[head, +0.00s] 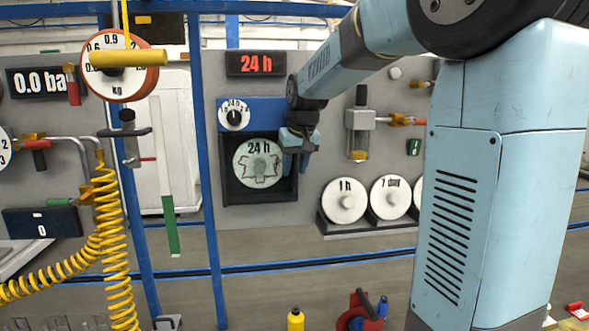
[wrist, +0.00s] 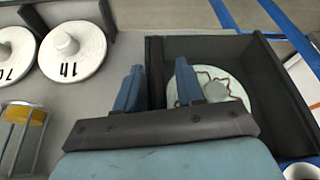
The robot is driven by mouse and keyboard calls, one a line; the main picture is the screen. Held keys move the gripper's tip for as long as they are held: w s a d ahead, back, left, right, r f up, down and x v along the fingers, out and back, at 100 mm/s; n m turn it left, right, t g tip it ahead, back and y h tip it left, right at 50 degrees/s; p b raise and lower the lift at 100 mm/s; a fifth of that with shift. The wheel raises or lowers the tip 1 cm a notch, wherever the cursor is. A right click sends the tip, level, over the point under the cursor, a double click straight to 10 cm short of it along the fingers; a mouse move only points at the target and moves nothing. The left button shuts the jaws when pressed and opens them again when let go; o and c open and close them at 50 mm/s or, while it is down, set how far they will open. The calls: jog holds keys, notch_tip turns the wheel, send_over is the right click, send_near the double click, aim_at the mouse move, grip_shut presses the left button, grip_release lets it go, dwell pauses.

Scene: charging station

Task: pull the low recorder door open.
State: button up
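The low recorder is a black square frame (head: 229,190) on the grey panel, with a white round 24 h chart disc (head: 258,162) inside. It also shows upside down in the wrist view, with its dark frame (wrist: 270,85) around the disc (wrist: 228,84). I cannot tell a separate door from the frame; it looks closed. My gripper (head: 299,158) is at the recorder's right edge in the head view. In the wrist view my gripper's two blue fingers (wrist: 158,88) are apart, one on each side of the frame's edge. Whether they touch it is unclear.
A blue panel with a dial knob (head: 235,117) sits just above the recorder. A shelf of spare discs (head: 343,201) is to the right, and a filter unit (head: 359,122) above it. A blue post (head: 203,150) stands to the left.

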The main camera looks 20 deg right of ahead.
jog(key=shift+w+f, duration=0.1)
jog(key=shift+f, duration=0.3)
grip_shut()
dwell(0.4)
